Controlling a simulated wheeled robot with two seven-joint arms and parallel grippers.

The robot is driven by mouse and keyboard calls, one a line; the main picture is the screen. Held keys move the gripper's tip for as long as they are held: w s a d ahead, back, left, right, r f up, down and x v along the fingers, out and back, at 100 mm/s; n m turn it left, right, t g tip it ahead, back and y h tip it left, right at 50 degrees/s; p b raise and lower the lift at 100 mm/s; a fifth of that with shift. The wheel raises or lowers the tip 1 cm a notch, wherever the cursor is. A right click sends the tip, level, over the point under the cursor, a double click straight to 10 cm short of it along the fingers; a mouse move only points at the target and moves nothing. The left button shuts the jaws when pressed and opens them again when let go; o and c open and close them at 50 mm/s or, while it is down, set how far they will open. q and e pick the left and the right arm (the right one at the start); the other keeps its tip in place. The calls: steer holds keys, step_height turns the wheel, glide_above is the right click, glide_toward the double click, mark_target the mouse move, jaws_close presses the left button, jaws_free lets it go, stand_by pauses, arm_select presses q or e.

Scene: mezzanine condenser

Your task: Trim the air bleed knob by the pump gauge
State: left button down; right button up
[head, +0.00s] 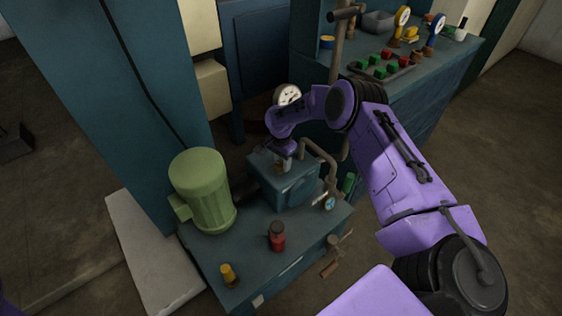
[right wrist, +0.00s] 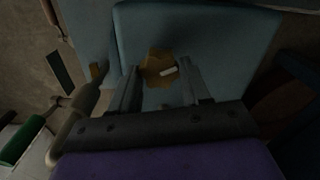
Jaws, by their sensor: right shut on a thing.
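The air bleed knob (right wrist: 158,66), brass-coloured with a white mark, sits on top of the blue pump housing (head: 288,186) and shows best in the right wrist view. My right gripper (head: 283,164) points down at the housing top and is shut on the knob, with one finger on each side of it in the right wrist view (right wrist: 160,76). In the head view the gripper mostly hides the knob. A white round gauge (head: 287,95) stands behind my wrist, and a smaller blue-rimmed dial (head: 329,203) is at the housing's right. My left gripper is out of view.
A green motor (head: 202,190) stands left of the housing. A red bottle-like item (head: 277,237) and a yellow one (head: 229,274) stand at the bench front. Pipes (head: 325,155) rise close on the right. A workbench with a tray of red and green blocks (head: 380,68) is behind.

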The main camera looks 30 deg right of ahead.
steer(key=n, duration=0.3)
steer(key=shift+n+b, duration=0.3)
steer(key=n, duration=0.3)
steer(key=shift+n+b, duration=0.3)
steer(key=shift+n, duration=0.1)
steer(key=n+b, duration=0.1)
steer(key=n, duration=0.6)
steer(key=shift+a, duration=0.1)
steer(key=n, duration=0.3)
steer(key=shift+n, duration=0.4)
steer(key=n, duration=0.3)
steer(key=shift+n+b, duration=0.3)
steer(key=shift+b, duration=0.1)
steer(key=n, duration=0.6)
steer(key=shift+b, duration=0.35)
steer(key=shift+n, duration=0.3)
steer(key=o, duration=1.1)
steer(key=shift+c, duration=0.2)
